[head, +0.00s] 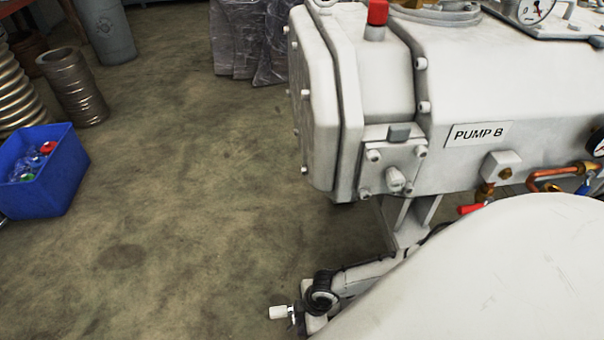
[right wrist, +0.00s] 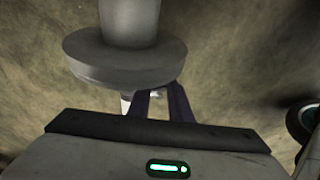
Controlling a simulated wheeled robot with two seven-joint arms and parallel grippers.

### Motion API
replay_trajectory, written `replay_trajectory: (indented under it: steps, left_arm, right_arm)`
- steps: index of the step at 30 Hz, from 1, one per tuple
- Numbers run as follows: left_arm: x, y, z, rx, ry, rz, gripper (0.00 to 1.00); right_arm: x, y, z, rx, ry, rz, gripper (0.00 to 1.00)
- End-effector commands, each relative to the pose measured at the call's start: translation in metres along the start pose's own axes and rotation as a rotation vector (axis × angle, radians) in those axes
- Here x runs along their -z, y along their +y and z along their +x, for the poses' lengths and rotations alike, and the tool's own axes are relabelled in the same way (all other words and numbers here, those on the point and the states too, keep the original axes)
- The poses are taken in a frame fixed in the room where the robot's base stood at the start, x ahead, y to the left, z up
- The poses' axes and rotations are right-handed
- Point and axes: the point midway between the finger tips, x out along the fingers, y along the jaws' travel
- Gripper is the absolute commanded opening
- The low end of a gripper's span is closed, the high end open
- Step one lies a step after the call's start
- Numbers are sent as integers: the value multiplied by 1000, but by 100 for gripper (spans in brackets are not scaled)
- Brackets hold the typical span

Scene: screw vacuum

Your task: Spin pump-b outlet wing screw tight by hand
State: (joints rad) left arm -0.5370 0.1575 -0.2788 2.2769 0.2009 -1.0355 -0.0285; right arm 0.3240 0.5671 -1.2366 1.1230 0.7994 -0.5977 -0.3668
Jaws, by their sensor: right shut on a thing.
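Pump B (head: 365,110) is a pale grey machine with a "PUMP B" label (head: 478,134) in the head view. In the right wrist view a grey round flange with a pipe (right wrist: 125,60) stands in front of my right gripper (right wrist: 162,88). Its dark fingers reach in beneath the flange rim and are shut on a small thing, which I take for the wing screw. The flange and fingers mostly hide it. A small pale piece (right wrist: 126,103) shows beside the left finger. My left gripper is not in view.
A blue bin (head: 45,185) with several small coloured parts stands on the floor at left. Metal bellows hoses (head: 70,85) and a grey cylinder (head: 103,30) are behind it. The floor (head: 190,190) between bin and pump is clear. Copper pipes (head: 560,178) run at the right.

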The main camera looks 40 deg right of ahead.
Motion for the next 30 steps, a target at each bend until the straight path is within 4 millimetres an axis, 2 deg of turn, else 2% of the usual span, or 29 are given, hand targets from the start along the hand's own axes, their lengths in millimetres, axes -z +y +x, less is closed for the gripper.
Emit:
replay_trajectory:
  steps: [1,3,14,17,24,30]
  left_arm:
    - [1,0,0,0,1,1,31]
    - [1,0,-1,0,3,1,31]
    - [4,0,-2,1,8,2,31]
    - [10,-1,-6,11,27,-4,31]
    - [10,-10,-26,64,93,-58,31]
    - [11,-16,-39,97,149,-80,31]
  right_arm:
    - [3,-15,2,25,4,-3,23]
    - [3,-14,2,24,3,-3,30]
    - [3,-10,-1,16,3,-2,30]
    - [3,-9,-11,15,3,-2,30]
    - [3,-8,-60,15,3,-2,30]
    - [2,-8,-91,14,1,-2,30]
